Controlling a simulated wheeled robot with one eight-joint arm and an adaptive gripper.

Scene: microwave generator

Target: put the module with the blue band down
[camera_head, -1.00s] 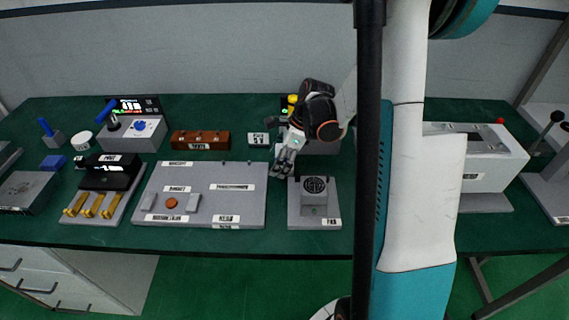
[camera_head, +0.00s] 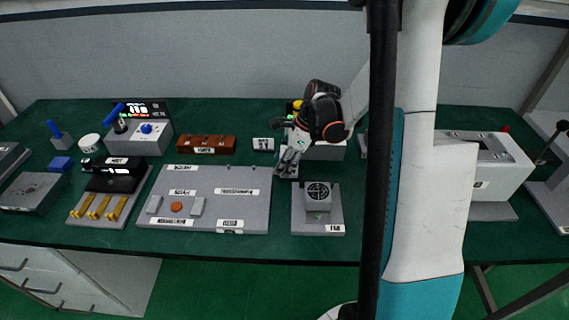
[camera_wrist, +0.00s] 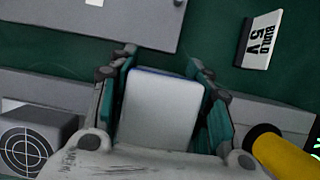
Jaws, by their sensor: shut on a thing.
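My gripper (camera_head: 289,164) is above the green table, between the grey board and the fan plate. In the wrist view my gripper (camera_wrist: 165,68) is shut on a pale grey block, the module with the blue band (camera_wrist: 160,112). A thin blue strip shows along the module's far edge, and a teal-lined finger grips each side. The module's underside is hidden, so I cannot tell whether it touches the table. In the head view the module cannot be made out clearly at the fingers.
The large grey board (camera_head: 215,180) with labels lies left of my gripper. The fan block (camera_head: 318,196) stands on its plate to the right. A small labelled white block (camera_head: 263,144) is behind left. A yellow cylinder (camera_wrist: 285,155) is close by. Green table shows between the board and fan plate.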

